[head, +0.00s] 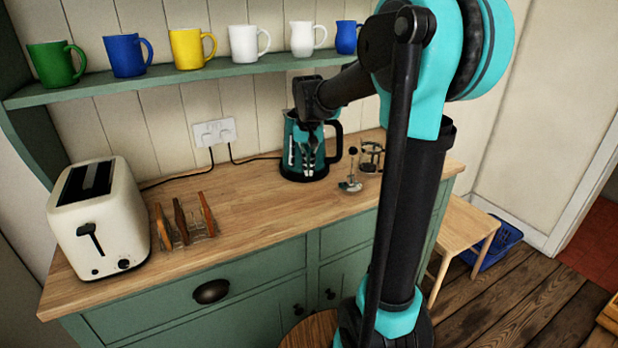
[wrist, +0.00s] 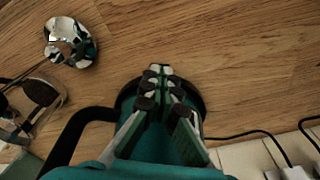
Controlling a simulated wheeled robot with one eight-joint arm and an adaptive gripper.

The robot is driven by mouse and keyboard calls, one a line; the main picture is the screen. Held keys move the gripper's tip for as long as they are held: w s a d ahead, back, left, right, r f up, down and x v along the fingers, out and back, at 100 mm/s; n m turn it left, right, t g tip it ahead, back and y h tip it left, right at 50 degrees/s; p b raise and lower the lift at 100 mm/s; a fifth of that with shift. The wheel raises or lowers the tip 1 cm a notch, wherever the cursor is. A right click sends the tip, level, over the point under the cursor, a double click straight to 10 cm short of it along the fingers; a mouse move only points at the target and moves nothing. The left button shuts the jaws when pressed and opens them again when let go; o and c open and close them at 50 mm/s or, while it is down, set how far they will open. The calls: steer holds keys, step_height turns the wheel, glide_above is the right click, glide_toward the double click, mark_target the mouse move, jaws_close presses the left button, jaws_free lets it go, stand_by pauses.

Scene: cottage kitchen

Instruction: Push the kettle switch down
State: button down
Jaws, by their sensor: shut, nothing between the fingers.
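The kettle (head: 288,160), dark and teal with a black handle (head: 338,140), stands upright on the wooden worktop near the back wall. My gripper (head: 308,172) points down in front of the kettle's near side, its fingers shut and empty, and covers much of the kettle's body. In the wrist view the shut fingertips (wrist: 159,70) lie over the kettle's dark round base (wrist: 198,101), with the teal body partly behind the fingers and the black handle to the left. I cannot make out the switch or tell whether the fingers touch the kettle.
A cream toaster (head: 100,215) and a toast rack (head: 183,222) stand to the left. A plunger piece (head: 350,183) and a metal frame (head: 372,158) are close right of the kettle. Several mugs line the shelf (head: 150,82) above. Cables run from the wall socket (head: 214,133). The front worktop is clear.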

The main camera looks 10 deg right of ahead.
steer(key=shift+f, duration=0.2)
steer(key=shift+f, duration=0.95)
steer(key=shift+s+a+r, duration=0.2)
steer(key=shift+s+r, duration=0.1)
steer(key=shift+s, duration=0.45)
steer(key=shift+s+a+r, duration=0.2)
steer(key=shift+s+r, duration=0.1)
steer(key=shift+s, duration=0.4)
step_height(320, 180, up, 12)
steer(key=s, duration=0.1)
steer(key=shift+a, duration=0.15)
steer(key=shift+s, duration=0.1)
